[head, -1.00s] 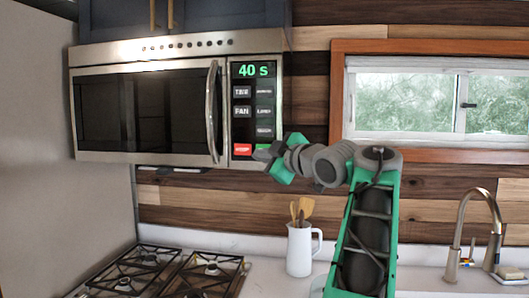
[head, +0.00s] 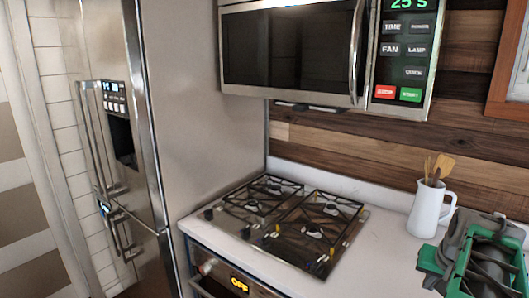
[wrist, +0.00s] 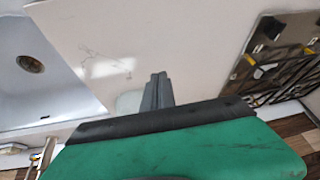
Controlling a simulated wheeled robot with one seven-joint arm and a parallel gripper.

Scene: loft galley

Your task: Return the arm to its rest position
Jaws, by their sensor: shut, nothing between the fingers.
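My arm (head: 478,262), green and grey, is folded low at the bottom right of the head view, in front of the counter near the white jug. My gripper (wrist: 157,90) shows in the wrist view with its grey fingers closed together and nothing between them. It is over the white countertop (wrist: 190,40), between the sink and the stove. A pale rounded shape, possibly the jug, is partly hidden behind the fingers. I cannot make out the fingertips in the head view.
The white jug (head: 430,210) holds wooden utensils. A gas stove (head: 285,225) sits left of it, under the microwave (head: 300,50). A steel fridge (head: 115,130) stands at the left. The sink (wrist: 40,75) and tap (wrist: 45,155) show in the wrist view.

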